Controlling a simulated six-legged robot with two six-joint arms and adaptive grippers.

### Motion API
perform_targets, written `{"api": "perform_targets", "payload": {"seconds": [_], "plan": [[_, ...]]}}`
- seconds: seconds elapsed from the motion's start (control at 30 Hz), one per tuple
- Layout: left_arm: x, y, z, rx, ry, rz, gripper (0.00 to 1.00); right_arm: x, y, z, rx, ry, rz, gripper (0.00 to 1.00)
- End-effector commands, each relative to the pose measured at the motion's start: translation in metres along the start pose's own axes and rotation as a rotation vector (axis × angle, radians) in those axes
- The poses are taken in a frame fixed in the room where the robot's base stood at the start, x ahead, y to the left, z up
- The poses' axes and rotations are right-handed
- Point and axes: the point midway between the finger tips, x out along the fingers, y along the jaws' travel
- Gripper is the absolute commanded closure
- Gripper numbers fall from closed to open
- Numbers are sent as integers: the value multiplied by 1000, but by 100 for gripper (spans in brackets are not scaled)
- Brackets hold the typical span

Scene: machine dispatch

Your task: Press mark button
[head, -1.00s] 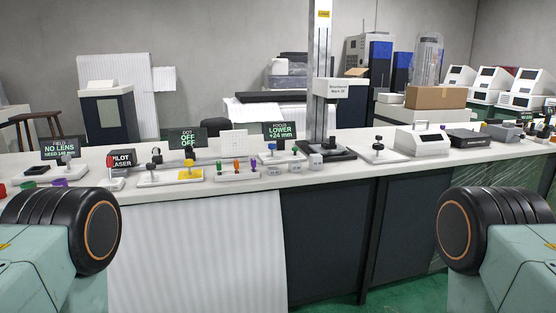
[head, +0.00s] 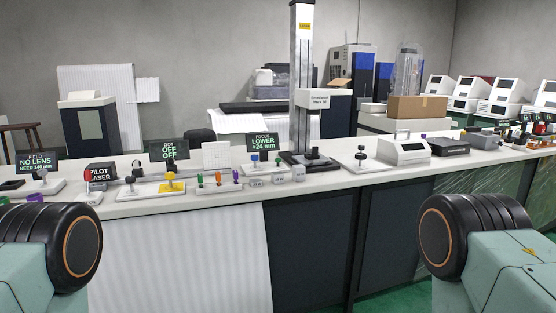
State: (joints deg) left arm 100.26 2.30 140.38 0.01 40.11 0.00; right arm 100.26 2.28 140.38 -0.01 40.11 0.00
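No control in the head view is readably labelled as the mark button. A tall column machine (head: 302,80) stands on the bench, with a white head box (head: 318,98) whose small lettering is hard to read. Small controls sit along the bench: a grey plate with a dark knob (head: 131,186), a yellow control (head: 172,185), a strip with coloured knobs (head: 217,180), and small white blocks (head: 278,177) in front of the column. A plate with a black knob (head: 361,160) stands right of the column. Neither of my grippers shows.
The long white bench (head: 150,206) runs across the view. Signs read no lens (head: 38,163), dot off (head: 169,151) and focus lower +24 mm (head: 262,143). A pilot laser box (head: 101,174) stands at left. A cardboard box (head: 417,107) and white machines (head: 466,92) are behind.

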Motion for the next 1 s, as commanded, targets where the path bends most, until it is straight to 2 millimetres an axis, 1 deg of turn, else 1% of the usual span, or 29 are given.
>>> {"api": "perform_targets", "payload": {"seconds": [0.07,0.53,1.0], "plan": [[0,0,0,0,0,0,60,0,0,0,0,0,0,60],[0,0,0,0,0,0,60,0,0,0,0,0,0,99],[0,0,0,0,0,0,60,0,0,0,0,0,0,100]]}}
